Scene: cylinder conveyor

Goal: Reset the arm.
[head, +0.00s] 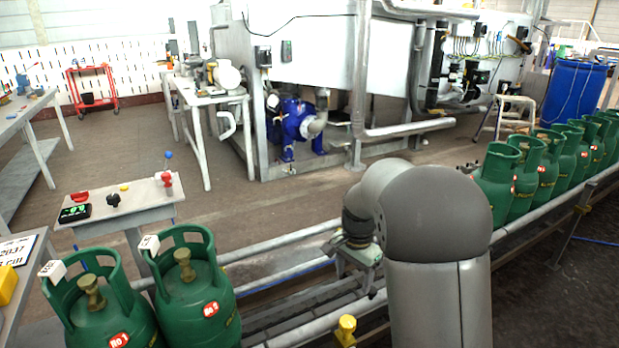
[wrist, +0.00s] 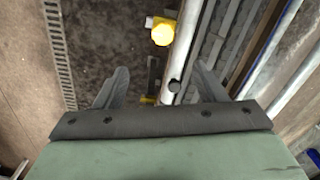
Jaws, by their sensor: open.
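My arm stands in the middle of the head view, bent at the elbow. My gripper (head: 357,268) hangs on its left side over the conveyor rails, pointing down, and is partly hidden by the wrist. In the wrist view my gripper (wrist: 158,85) shows two grey fingers spread wide apart. The gripper is open and nothing is between the fingers. Below it are a conveyor rail (wrist: 185,45) and a yellow fitting (wrist: 163,31).
Two green cylinders, No 1 (head: 100,305) and No 2 (head: 195,300), stand at the lower left. A row of several green cylinders (head: 497,185) stands on the conveyor at right. A small control table (head: 140,203) stands at left. The floor (head: 270,205) behind the conveyor is clear.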

